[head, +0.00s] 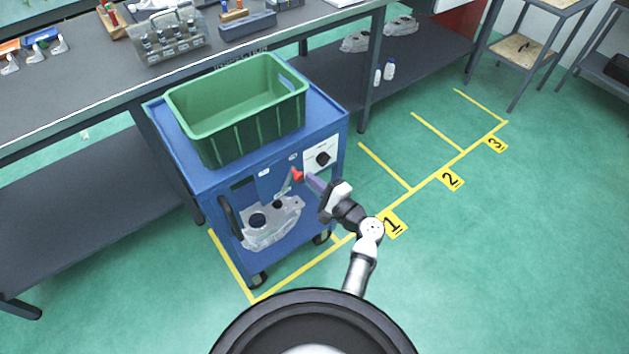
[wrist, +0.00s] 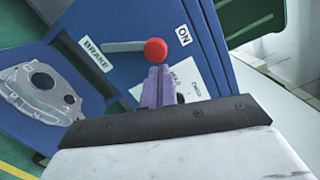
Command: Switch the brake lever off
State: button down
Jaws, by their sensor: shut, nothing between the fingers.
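The brake lever has a round red knob (head: 297,175) and a pale metal bar, on the front of a blue cart (head: 200,184). In the wrist view the knob (wrist: 155,50) lies close to an ON label (wrist: 183,35), and the bar runs left from it toward a BRAKE label (wrist: 95,53). My gripper (head: 311,180) is just right of the knob in the head view. Its purple fingers (wrist: 157,82) are together and empty, with their tips right at the knob's edge in the wrist view. I cannot tell whether they touch it.
A green crate (head: 240,148) stands on the cart's top. A grey casting (head: 272,224) sits on the cart's lower shelf. A white panel with a black dial (head: 322,159) is right of the lever. A workbench (head: 110,100) stands behind; green floor (head: 500,240) is clear to the right.

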aim_at(298, 178)
jog(key=shift+s+a+r+n+b, duration=0.2)
jog(key=shift+a+n+b, duration=0.15)
jog(key=shift+n, duration=0.25)
jog(key=shift+s+a+r+n+b, duration=0.25)
jog(key=shift+a+n+b, duration=0.05)
jog(key=shift+n+b, duration=0.45)
jog(key=n+b, duration=0.1)
jog(key=s+a+n+b, duration=0.1)
jog(key=shift+a+r+n, duration=0.2)
jog(key=shift+r+n, duration=0.15)
jog(key=shift+r, duration=0.05)
jog(key=s+a+n+b, duration=0.1)
jog(key=n+b, duration=0.1)
jog(key=a+n+b, duration=0.1)
jog(key=n+b, duration=0.1)
jog(key=s+a+n+h+b, duration=0.1)
jog(key=b, duration=0.1)
jog(key=shift+s+a+r+n+g, duration=0.25)
jog(key=shift+s+r+n+g, duration=0.05)
jog(key=shift+r+n, duration=0.1)
jog(key=shift+r, duration=0.1)
